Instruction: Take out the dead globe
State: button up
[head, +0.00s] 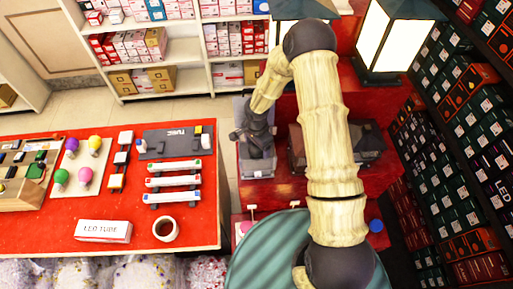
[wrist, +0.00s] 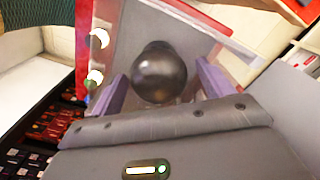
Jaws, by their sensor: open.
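A dark grey, shiny globe (wrist: 160,75) shows in the wrist view, unlit, with its base out of sight behind it. My gripper (wrist: 160,70) is open, with one purple finger on each side of the globe. I cannot tell whether either finger touches it. In the head view my gripper (head: 256,140) is over the grey tray-like fixture (head: 243,108) at the left side of the red stand. The globe cannot be made out there behind my arm.
Two small lit bulbs (wrist: 97,57) lie left of the globe in the wrist view. A lit lantern (head: 390,38) stands at the back right. Stacked boxes (head: 465,130) line the right side.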

jog(key=shift+f, duration=0.15)
jog(key=shift+c, duration=0.2)
jog(key=c, duration=1)
jog(key=shift+c, duration=0.2)
notch_tip(320, 180, up, 9)
jog(key=shift+r+b, duration=0.1)
jog(key=shift+b, duration=0.85)
jog(key=shift+s+r, duration=0.1)
jog(key=shift+r, duration=0.35)
